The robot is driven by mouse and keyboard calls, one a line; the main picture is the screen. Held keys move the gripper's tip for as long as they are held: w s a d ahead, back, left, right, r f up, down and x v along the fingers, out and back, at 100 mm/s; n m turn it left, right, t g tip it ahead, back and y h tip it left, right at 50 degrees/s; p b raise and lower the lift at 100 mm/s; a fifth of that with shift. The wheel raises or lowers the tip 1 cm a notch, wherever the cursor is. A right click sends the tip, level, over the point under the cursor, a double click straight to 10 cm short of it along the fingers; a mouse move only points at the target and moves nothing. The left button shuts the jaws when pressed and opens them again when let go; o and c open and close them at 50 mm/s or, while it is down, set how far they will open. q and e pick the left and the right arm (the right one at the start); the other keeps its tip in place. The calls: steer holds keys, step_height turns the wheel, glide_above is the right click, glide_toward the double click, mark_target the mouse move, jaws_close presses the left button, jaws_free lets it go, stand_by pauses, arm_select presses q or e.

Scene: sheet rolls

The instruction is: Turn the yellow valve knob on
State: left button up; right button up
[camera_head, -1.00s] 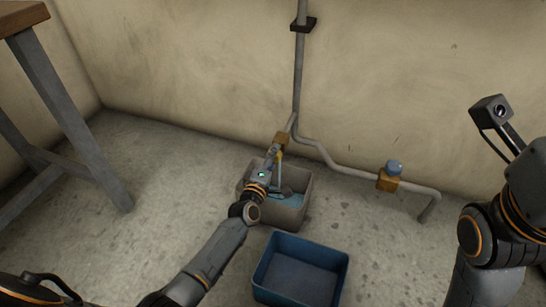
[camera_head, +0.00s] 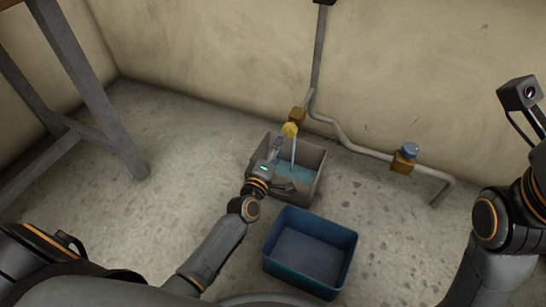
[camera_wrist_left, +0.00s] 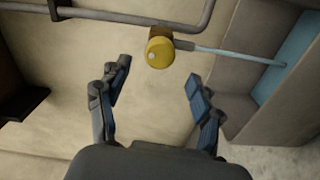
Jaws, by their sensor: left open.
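The yellow valve knob (camera_head: 290,129) sits on an orange-brown valve body (camera_head: 297,115) on the wall pipe. A pale blue stream (camera_head: 294,153) runs from this valve into the grey bin (camera_head: 314,178), which holds blue water. My left gripper (camera_head: 279,146) is just short of the knob, over the bin's left side. In the left wrist view the knob (camera_wrist_left: 159,54) lies ahead of the open fingers (camera_wrist_left: 158,78), roughly centred between them and apart from both. Nothing is between the fingers. My right arm shows at the right edge, but its gripper is out of view.
A blue-topped valve (camera_head: 411,150) is farther right on the pipe (camera_head: 350,140). An empty-looking blue bin (camera_head: 310,247) stands in front of the grey one. A table leg (camera_head: 95,100) is at left. Floor between table and bins is clear.

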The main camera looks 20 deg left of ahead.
arm_select(q)
steer(key=shift+s+a, duration=0.1)
steer(key=shift+s, duration=2.3)
